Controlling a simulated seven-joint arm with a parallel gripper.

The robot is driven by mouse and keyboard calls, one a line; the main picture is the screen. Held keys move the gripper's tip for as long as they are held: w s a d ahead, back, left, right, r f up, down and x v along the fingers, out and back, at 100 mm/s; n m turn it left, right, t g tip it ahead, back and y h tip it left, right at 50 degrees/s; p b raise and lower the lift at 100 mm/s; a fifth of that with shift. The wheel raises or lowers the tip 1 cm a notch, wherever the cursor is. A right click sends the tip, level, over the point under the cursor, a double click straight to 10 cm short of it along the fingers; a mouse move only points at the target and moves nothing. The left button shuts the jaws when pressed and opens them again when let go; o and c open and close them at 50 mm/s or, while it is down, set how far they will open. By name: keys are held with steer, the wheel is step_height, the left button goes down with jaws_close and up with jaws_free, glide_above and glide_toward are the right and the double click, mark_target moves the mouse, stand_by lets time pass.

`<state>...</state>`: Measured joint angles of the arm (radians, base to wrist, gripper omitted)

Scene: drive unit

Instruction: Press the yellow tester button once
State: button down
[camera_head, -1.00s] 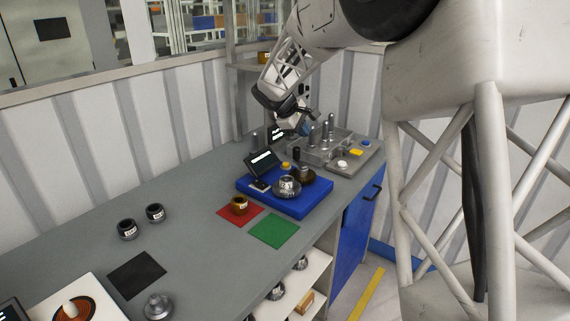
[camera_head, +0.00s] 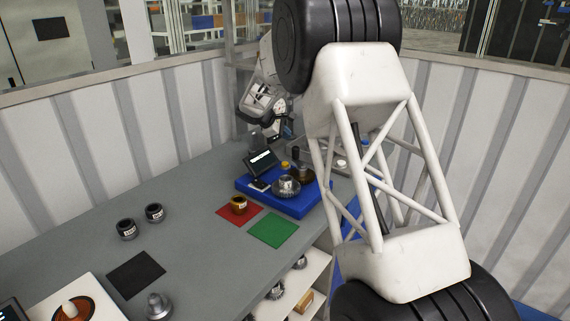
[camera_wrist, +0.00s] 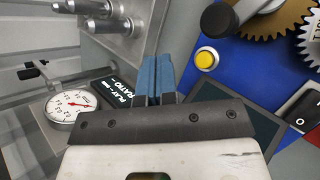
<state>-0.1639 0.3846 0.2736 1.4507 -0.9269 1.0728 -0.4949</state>
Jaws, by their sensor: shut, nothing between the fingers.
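The yellow tester button (camera_wrist: 207,59) is a round dome in a pale ring on the blue tester base (camera_wrist: 192,84) in the wrist view. In the head view the button (camera_head: 285,164) shows small, beside the tester's dark tilted screen (camera_head: 261,161). My gripper (camera_wrist: 157,60) is shut and empty, its blue fingers side by side. In the wrist view the fingertips lie left of the button and apart from it in the picture; their height above it is hard to tell. In the head view the fingers are too small to make out.
A black knob (camera_wrist: 219,19) and a brown gear (camera_wrist: 270,14) are close to the button. A dial gauge (camera_wrist: 72,106) and a small display (camera_wrist: 112,92) lie left of the fingers. A bronze ring (camera_head: 239,206) sits on a red square.

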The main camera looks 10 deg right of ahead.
mark_target(285, 163)
steer(key=shift+f, duration=0.2)
stand_by(0.4)
steer(key=shift+f, duration=4.25)
steer(key=shift+f, duration=0.35)
